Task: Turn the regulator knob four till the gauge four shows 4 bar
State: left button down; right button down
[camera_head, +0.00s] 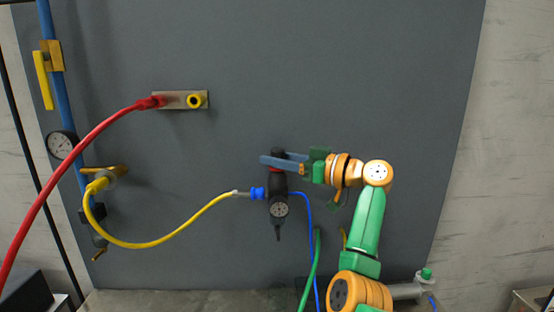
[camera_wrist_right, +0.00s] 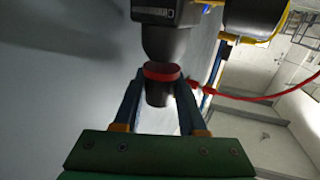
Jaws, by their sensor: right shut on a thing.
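The black regulator (camera_head: 277,188) is mounted on the grey panel, with a red ring (camera_wrist_right: 162,72) near its knob. The regulator knob (camera_wrist_right: 157,95) is the dark end beyond this ring. My right gripper (camera_head: 273,161) comes from the right at the regulator's top. In the right wrist view its two fingers (camera_wrist_right: 161,78) stand on either side of the knob and ring, shut on the knob. The small round gauge (camera_head: 279,210) sits low on the regulator; its needle is too small to read. No number label is legible. My left gripper is not in view.
A yellow hose (camera_head: 185,240) joins the regulator's left side by a blue fitting (camera_head: 257,193). Blue (camera_head: 312,235) and green (camera_head: 313,262) hoses run below. A red hose (camera_head: 75,150) leads to a metal plate (camera_head: 180,99). Another gauge (camera_head: 62,144) sits at far left.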

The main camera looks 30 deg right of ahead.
jog(key=shift+r+n+g+y+p, duration=0.2)
jog(key=shift+n+g+y+p, duration=0.65)
jog(key=shift+y, duration=0.45)
jog(key=shift+n, duration=0.25)
jog(key=shift+c, duration=2.3)
grip_release()
jog(key=shift+f, duration=0.1)
jog(key=shift+d, duration=0.1)
jog(key=b+v, duration=0.3)
jog(key=v, duration=0.4)
jog(key=shift+b, duration=0.35)
